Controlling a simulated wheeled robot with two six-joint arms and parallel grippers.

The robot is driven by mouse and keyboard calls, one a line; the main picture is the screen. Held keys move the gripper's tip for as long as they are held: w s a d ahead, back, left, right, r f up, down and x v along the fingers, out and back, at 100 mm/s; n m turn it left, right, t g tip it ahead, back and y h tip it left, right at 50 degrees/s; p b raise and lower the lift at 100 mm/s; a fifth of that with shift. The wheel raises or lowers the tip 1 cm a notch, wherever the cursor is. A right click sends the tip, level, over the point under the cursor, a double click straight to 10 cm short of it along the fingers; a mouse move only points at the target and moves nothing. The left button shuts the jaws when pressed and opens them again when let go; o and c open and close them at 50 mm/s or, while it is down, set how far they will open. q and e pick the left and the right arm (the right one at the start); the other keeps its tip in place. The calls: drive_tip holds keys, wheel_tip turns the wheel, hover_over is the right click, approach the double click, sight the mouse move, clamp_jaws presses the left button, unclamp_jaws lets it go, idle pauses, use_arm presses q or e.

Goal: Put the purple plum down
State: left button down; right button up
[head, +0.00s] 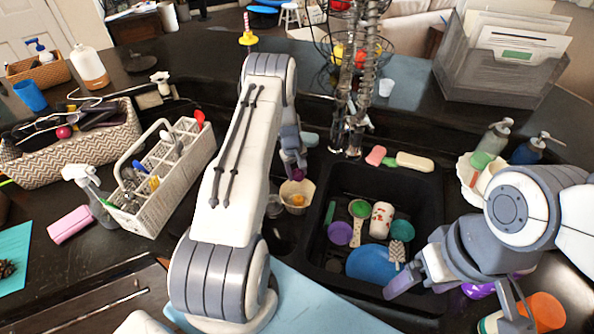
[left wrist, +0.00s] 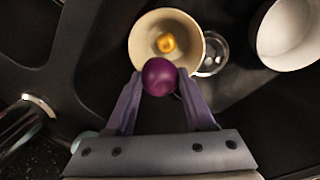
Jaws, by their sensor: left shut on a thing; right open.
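The purple plum (left wrist: 159,77) is held between the fingertips of my left gripper (left wrist: 160,88) in the left wrist view. In the head view my left gripper (head: 292,168) points down over the left basin, mostly dark against it. A cream bowl (left wrist: 141,40) lies just beyond the plum, and the plum overlaps its near rim in the picture. A small golden-yellow thing is inside the bowl, which also shows in the head view (head: 285,192). I cannot tell the height of the plum above the bowl. My right gripper (head: 455,292) is open and empty at the lower right.
The right basin (head: 340,185) holds a blue plate (head: 372,264), a patterned cup (head: 381,218) and small coloured dishes. A clear glass (left wrist: 212,52) and a white bowl (left wrist: 290,35) lie right of the cream bowl. A white caddy (head: 160,205) stands left of my left arm.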

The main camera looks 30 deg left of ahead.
use_arm(q)
drive_tip(key=shift+d+f+b, duration=0.1)
drive_tip(key=shift+f+b, duration=2.45)
drive_tip(key=shift+f, duration=2.1)
drive_tip(key=shift+c, duration=0.9)
unclamp_jaws()
wheel_tip(320, 180, up, 7)
drive_tip(key=p, duration=0.4)
drive_tip(key=shift+r, duration=0.1)
drive_tip(key=shift+w, duration=0.1)
